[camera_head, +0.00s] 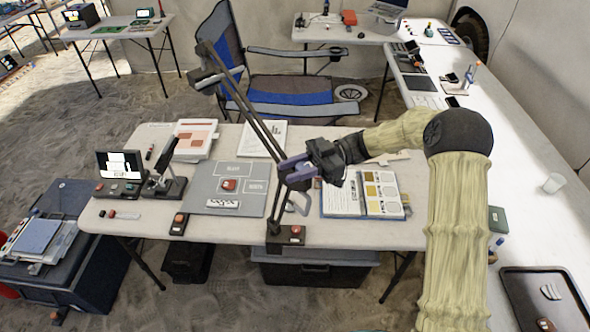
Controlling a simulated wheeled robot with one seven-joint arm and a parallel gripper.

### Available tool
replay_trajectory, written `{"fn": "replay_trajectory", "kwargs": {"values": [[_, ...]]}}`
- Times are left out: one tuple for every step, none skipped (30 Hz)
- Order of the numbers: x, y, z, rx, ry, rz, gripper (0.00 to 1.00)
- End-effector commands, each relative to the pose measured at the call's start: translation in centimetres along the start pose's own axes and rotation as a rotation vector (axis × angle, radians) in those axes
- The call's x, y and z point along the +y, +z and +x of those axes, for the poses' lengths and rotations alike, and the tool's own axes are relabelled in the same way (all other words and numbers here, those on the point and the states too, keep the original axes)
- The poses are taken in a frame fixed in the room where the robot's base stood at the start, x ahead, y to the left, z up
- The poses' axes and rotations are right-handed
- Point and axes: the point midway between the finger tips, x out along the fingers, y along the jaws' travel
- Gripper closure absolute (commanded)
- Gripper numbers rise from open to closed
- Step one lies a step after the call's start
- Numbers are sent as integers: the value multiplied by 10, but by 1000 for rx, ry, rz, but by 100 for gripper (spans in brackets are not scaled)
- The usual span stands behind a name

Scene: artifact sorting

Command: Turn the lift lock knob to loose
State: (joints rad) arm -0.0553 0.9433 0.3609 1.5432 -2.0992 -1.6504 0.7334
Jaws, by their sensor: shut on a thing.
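A dark jointed stand, like a desk lamp (240,100), rises from a small base with a red button (286,236) at the table's front edge. Its long double arm leans up and left to a dark head (205,78). My gripper (291,168), with purple fingers, reaches in from the right and is shut at the stand's middle joint. The lift lock knob is hidden by the fingers there, and its turn position cannot be read.
The table (330,237) also holds a grey mat (198,196), an open binder (345,200), papers (197,137) and a small black device (163,180). A blue folding chair (290,98) stands behind. A white table (535,165) runs along the right.

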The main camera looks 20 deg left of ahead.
Motion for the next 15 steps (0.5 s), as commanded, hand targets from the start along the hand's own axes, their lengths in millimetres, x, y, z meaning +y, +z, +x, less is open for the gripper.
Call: {"fn": "replay_trajectory", "kwargs": {"values": [[0, 2, 0, -2, -21, 0, 92], [0, 2, 0, -2, -33, 0, 92], [0, 2, 0, -2, -45, -1, 93], [-1, 2, 0, -1, -54, 0, 92], [-1, 1, 0, -1, -62, 0, 93], [-1, 1, 0, -2, -69, 1, 93], [-1, 1, 0, -2, -74, 0, 93], [-1, 1, 0, -2, -77, 0, 93], [-1, 1, 0, -2, -81, 0, 93], [-1, 0, 0, -1, -83, 0, 93], [-2, 0, 0, -1, -84, 0, 93], [-2, 0, 1, -1, -85, 0, 93], [-2, 0, 1, -1, -85, 0, 93], [-2, 0, 1, 0, -85, 0, 93], [-1, 0, 1, 0, -85, 0, 93]]}}
